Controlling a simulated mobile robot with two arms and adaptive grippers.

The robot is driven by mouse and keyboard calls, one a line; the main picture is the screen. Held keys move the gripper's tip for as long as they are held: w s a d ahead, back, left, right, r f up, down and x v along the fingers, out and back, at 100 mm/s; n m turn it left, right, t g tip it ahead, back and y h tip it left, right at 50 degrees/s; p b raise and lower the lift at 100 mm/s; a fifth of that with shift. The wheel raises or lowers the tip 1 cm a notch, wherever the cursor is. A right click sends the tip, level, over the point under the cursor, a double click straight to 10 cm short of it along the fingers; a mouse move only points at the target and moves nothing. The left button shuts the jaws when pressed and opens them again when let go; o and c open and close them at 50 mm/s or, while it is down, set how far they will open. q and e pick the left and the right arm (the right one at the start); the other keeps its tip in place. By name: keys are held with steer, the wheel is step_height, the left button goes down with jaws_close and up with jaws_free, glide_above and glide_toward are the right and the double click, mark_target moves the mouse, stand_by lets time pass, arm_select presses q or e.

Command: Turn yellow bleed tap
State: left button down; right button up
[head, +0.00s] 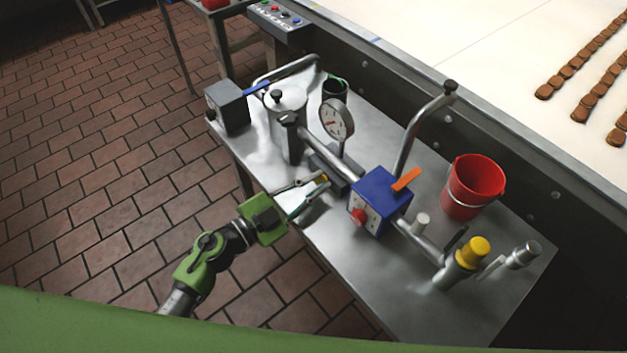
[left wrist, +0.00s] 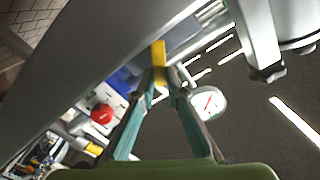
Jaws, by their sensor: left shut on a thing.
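The yellow bleed tap (head: 322,178) is a small yellow lever low on the pipework, left of the blue box, in the head view. In the left wrist view the yellow tap (left wrist: 158,52) stands between the fingertips, its far end sticking out beyond them. My left gripper (head: 317,184) reaches in from the left over the table's front edge. Its two fingers (left wrist: 160,78) are closed on the tap. The gripped part is hidden by the fingertips. My right gripper is not in view.
A blue box (head: 372,190) with a red knob (head: 358,217) and orange lever (head: 407,179) is right of the gripper. A dial gauge (head: 337,120) stands behind it. A red bucket (head: 473,187) and yellow-capped fitting (head: 478,249) are farther right. The steel table's (head: 362,292) front right is bare.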

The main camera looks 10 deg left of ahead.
arm_select(q)
steer(key=m, duration=0.1)
steer(key=f+m, duration=0.1)
steer(key=m, duration=0.1)
steer(key=s+d+m+b, duration=0.1)
steer(key=m, duration=0.1)
steer(key=shift+f, duration=0.15)
steer(key=shift+m, duration=0.3)
stand_by(0.3)
steer(key=c, duration=2)
jaws_free()
steer(key=shift+c, duration=0.2)
steer(key=v, duration=1.2)
